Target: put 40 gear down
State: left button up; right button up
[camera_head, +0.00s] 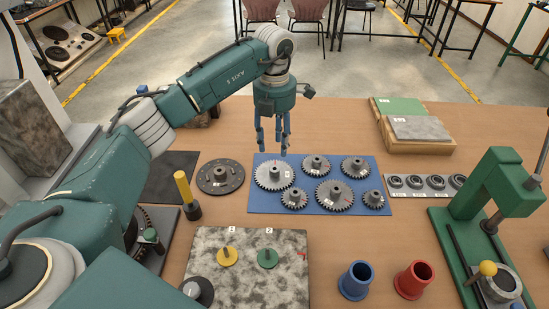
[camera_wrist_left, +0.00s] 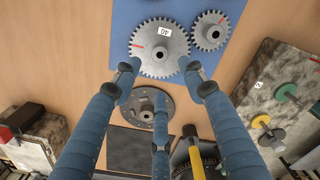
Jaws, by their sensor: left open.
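The 40 gear (camera_head: 262,180) is a grey toothed wheel lying flat at the left end of the blue mat (camera_head: 320,208). In the left wrist view the 40 gear (camera_wrist_left: 148,64) shows its white "40" label, a red mark and a centre hole. My left gripper (camera_head: 271,148) hangs fingers-down above the 40 gear, open and empty. In the left wrist view its blue fingers (camera_wrist_left: 162,78) are spread, with the gear showing beyond their tips. They look apart from the gear. My right gripper is not in view.
Several other grey gears (camera_head: 335,195) share the mat. A dark round flange (camera_head: 220,176) lies left of it. A stone plate (camera_head: 205,290) with yellow and green pegs is in front, beside blue (camera_head: 356,281) and red (camera_head: 413,280) cups. A green press (camera_head: 470,215) stands at right.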

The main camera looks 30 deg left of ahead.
pick_arm(q)
jog(key=shift+r, duration=1.25)
